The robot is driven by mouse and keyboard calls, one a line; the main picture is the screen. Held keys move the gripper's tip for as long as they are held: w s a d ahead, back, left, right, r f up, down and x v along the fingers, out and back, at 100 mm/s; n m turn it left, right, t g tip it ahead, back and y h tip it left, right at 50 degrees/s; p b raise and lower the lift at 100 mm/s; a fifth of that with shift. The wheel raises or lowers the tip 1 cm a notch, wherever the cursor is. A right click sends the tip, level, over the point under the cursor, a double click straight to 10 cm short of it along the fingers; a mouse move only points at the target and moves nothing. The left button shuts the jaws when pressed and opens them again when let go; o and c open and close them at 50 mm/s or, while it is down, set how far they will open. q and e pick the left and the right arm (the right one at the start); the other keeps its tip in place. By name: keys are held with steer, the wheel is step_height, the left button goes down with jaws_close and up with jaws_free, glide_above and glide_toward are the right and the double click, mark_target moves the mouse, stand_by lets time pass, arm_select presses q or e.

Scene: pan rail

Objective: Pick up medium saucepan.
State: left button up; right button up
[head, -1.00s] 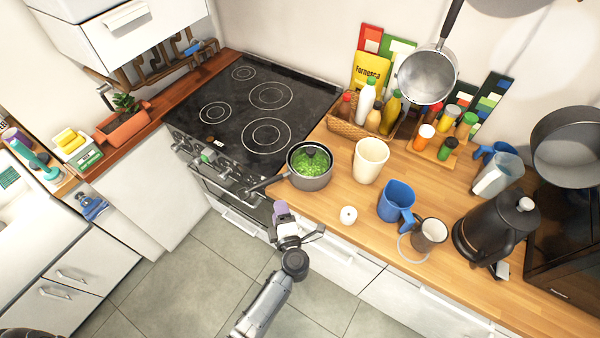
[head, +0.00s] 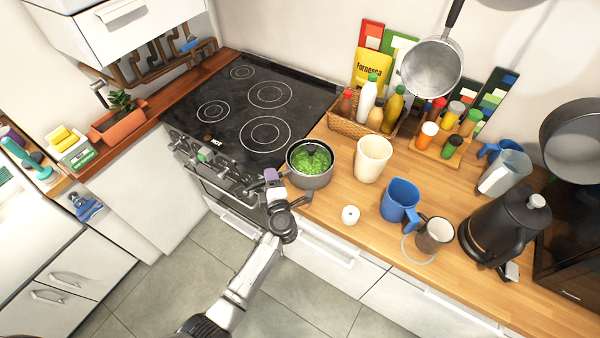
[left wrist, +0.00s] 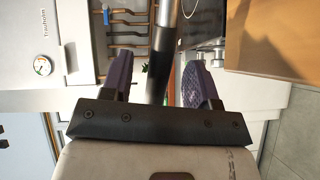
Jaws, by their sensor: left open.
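A grey saucepan (head: 314,181) with green contents stands on the wooden counter's left end beside the stove, its handle pointing left over the front edge. It is not labelled, so I cannot be sure of its size. My left gripper (head: 287,184) is at the counter's front edge, right by this handle. In the left wrist view, the two purple fingers (left wrist: 157,82) are apart. A dark handle with a silvery part (left wrist: 161,60) shows between them; the fingers do not look closed on it. My right gripper is not in view.
A cream cup (head: 372,158), blue mug (head: 399,200) and small white object (head: 350,215) stand right of the saucepan. The black stove (head: 250,110) is to the left.

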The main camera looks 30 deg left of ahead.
arm_select(q)
steer(key=shift+w+a, duration=0.15)
steer(key=shift+w, duration=0.05)
jaws_close()
stand_by(0.5)
steer(key=shift+r, duration=0.15)
